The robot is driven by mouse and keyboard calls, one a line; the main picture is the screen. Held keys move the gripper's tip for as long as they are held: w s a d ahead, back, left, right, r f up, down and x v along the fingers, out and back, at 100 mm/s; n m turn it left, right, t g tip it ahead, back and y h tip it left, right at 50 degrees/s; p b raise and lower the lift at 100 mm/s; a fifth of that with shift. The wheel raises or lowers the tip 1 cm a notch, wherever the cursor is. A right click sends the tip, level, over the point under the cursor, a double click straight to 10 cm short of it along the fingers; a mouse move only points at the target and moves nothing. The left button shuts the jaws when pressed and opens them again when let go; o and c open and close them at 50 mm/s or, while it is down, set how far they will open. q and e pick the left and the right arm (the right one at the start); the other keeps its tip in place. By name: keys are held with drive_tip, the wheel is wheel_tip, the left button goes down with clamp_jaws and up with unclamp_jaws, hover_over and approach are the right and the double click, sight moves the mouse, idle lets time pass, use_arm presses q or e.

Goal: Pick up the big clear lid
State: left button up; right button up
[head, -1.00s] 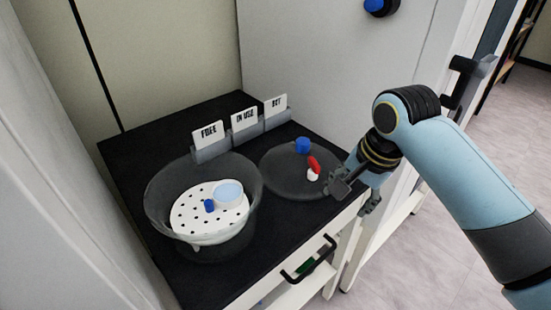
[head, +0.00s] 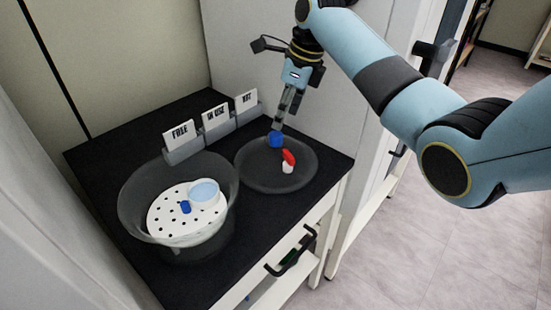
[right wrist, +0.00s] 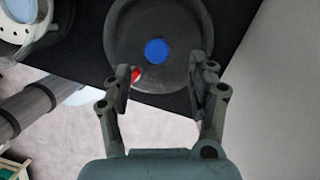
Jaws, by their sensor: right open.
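The big clear lid (head: 262,178) lies flat on the black cabinet top, right of the clear bowl. It has a blue knob (head: 276,140) and a red-and-white valve (head: 288,160). My right gripper (head: 279,122) points down just above the blue knob in the head view, open and empty. In the right wrist view the lid (right wrist: 125,45) lies beyond the open fingers (right wrist: 160,85), with the blue knob (right wrist: 156,51) centred between them and the red valve (right wrist: 136,75) by the left finger. My left gripper is not in view.
The clear bowl (head: 135,227) holds a white perforated plate (head: 165,220), with a light-blue-topped round dish and a small blue piece. Signs reading FREE (head: 180,134), IN USE and a third one stand behind. A tall white wall rises behind the lid.

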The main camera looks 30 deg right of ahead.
sight(276, 134)
drive_tip(key=x, duration=0.7)
drive_tip(key=shift+s+a, duration=0.15)
drive_tip(key=shift+c, duration=0.2)
clamp_jaws()
